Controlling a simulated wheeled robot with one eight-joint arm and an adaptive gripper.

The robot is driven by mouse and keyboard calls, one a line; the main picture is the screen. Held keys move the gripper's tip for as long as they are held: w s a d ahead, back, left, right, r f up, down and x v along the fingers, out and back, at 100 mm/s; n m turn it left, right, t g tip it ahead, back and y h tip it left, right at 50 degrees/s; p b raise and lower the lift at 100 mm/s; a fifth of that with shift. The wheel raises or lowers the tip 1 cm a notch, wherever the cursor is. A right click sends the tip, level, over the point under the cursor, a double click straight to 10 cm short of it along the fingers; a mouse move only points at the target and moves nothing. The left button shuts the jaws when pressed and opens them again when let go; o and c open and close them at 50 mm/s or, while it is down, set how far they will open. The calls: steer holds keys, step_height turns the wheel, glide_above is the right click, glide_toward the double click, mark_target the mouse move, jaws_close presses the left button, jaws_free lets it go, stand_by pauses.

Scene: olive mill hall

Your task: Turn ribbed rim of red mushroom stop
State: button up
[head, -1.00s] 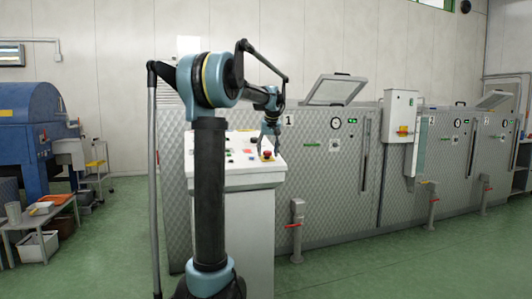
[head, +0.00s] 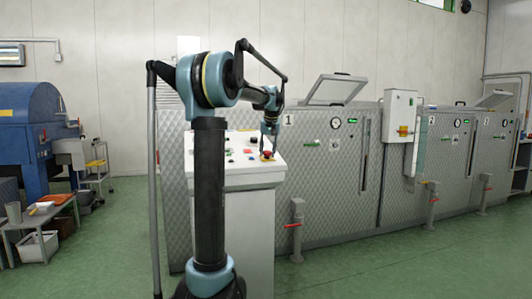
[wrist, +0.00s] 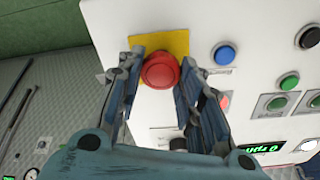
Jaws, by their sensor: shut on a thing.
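The red mushroom stop (wrist: 160,70) sits on a yellow square plate (wrist: 176,44) on the white sloped panel. In the wrist view its round red cap shows between the fingers of my gripper (wrist: 163,76). One finger is on each side of the cap, and the gripper is shut on it. Part of the yellow plate is hidden by the fingers. In the head view, the stop (head: 267,156) is small at the console's right edge, with my gripper (head: 268,146) right above it, pointing down.
A blue button (wrist: 225,54), a black button (wrist: 308,37) and a green button (wrist: 289,82) lie to the right on the panel. The white console (head: 246,225) stands before the quilted metal tanks (head: 335,200). Green floor is open at the right front.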

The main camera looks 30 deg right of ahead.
steer(key=m, duration=0.6)
steer(key=shift+w+a+g+h, duration=0.1)
steer(key=shift+g+h, duration=0.2)
steer(key=shift+m, duration=0.3)
steer(key=o, duration=1.1)
steer(key=shift+c, duration=0.2)
steer(key=shift+r, duration=0.2)
steer(key=v, duration=1.1)
steer(key=shift+r, duration=0.3)
